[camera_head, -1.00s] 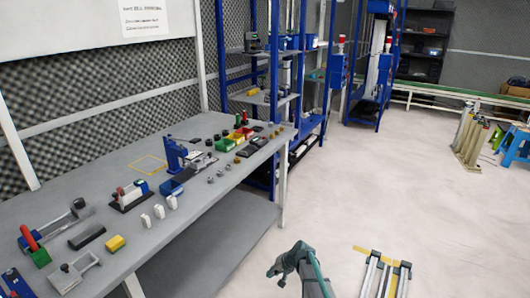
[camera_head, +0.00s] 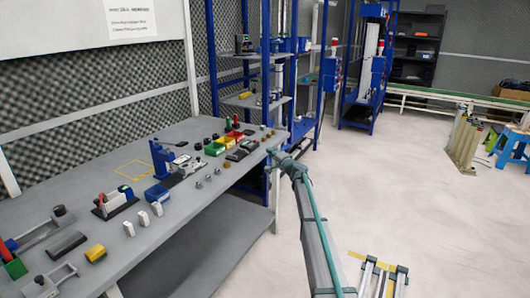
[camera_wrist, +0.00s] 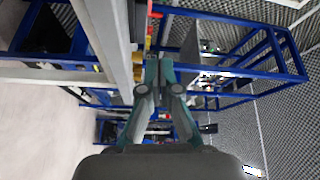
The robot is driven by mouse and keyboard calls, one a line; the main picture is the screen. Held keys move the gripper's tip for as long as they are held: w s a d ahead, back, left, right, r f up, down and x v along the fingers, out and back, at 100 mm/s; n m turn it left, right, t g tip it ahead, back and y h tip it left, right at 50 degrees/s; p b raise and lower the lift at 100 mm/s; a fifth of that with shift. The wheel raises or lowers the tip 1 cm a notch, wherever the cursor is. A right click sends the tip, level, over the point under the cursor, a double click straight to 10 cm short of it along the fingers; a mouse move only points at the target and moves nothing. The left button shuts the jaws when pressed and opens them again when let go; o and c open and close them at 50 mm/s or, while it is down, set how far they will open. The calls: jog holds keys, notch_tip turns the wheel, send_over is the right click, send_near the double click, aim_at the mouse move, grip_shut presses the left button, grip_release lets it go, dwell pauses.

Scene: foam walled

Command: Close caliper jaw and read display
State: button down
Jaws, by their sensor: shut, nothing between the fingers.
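My gripper (camera_head: 277,158) is at the end of my raised arm, by the right front edge of the grey workbench (camera_head: 205,212) in the head view. In the wrist view my gripper (camera_wrist: 158,72) has its teal fingers together with nothing between them. I cannot surely pick out the caliper. A flat grey and dark instrument (camera_head: 187,167) lies beside a blue stand (camera_head: 160,159) on the bench, left of my gripper and apart from it. It is too small to tell its jaw position, and no display can be read.
White blocks (camera_head: 143,217), a yellow block (camera_head: 96,253) and a clamp device (camera_head: 114,203) lie nearer. Blue racks (camera_head: 265,75) stand behind the bench.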

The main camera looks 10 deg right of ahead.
aim_at(249, 161)
jog(key=p+x, duration=0.1)
jog(key=x, duration=0.8)
jog(key=shift+w+a+f+p, duration=0.1)
jog(key=shift+w+a+p, duration=0.15)
jog(key=shift+a+p, duration=0.1)
jog(key=shift+s+a+f, duration=0.15)
jog(key=shift+s+a, duration=0.25)
jog(key=shift+s, duration=0.2)
jog(key=shift+s+a+f, duration=0.1)
jog(key=shift+s+a, duration=0.35)
jog(key=shift+s, duration=0.2)
jog(key=shift+s+a+f, duration=0.15)
jog(key=shift+s+a, duration=0.1)
jog(key=shift+a, duration=0.15)
jog(key=shift+s+a+f, duration=0.1)
jog(key=shift+s, duration=0.05)
jog(key=s+a+b, duration=0.4)
jog(key=s+b, duration=0.1)
jog(key=shift+f, duration=0.15)
jog(key=shift+s+a+b, duration=0.3)
jog(key=shift+s+b, duration=0.05)
jog(key=shift+s, duration=0.05)
